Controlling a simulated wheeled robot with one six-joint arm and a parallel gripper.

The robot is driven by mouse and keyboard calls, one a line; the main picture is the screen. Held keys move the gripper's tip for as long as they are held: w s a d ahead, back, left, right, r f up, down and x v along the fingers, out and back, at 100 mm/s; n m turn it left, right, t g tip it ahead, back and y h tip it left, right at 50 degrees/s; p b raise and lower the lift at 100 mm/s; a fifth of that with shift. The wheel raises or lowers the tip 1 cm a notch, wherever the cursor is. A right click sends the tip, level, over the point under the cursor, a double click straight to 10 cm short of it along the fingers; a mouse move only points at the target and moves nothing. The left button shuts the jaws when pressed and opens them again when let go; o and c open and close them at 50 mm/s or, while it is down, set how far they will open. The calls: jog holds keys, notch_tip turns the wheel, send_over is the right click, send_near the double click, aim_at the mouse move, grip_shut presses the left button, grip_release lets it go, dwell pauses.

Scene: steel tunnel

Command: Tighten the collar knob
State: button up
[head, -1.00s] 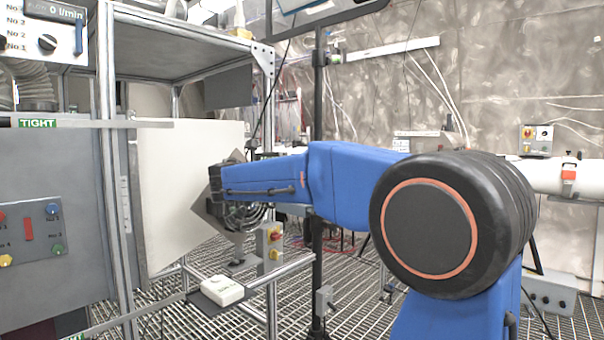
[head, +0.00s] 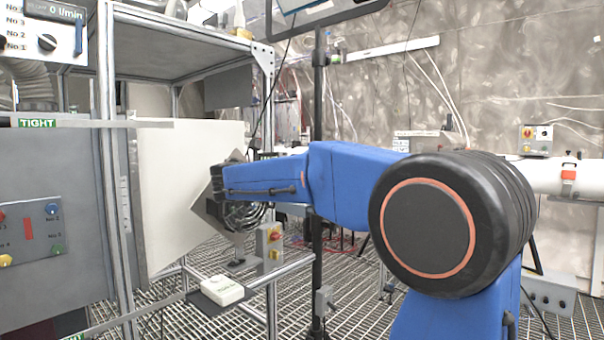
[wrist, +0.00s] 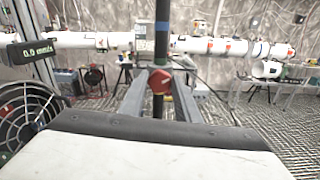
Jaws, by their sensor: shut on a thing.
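In the wrist view a red knob (wrist: 160,77) sits on a dark upright pole (wrist: 161,35), with a green band just above it and a blue band higher up. My gripper (wrist: 160,88) reaches up to the knob with one grey finger on each side, and it is shut on the knob. In the head view the pole (head: 318,100) stands behind my blue arm. The knob and fingertips are hidden there.
A small display (wrist: 32,50) reading 0.0 mm/s and a round fan (wrist: 25,120) are at the left in the wrist view. White pipes cross behind. In the head view a pale panel (head: 175,200) and metal frame (head: 115,170) stand left of my wrist.

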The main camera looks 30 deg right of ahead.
jog(key=shift+s+m, duration=0.1)
jog(key=shift+m, duration=2.8)
jog(key=o, duration=1)
jog(key=shift+o, duration=0.2)
jog(key=v, duration=1.7)
jog(key=shift+a, duration=0.15)
jog(key=shift+s, duration=0.1)
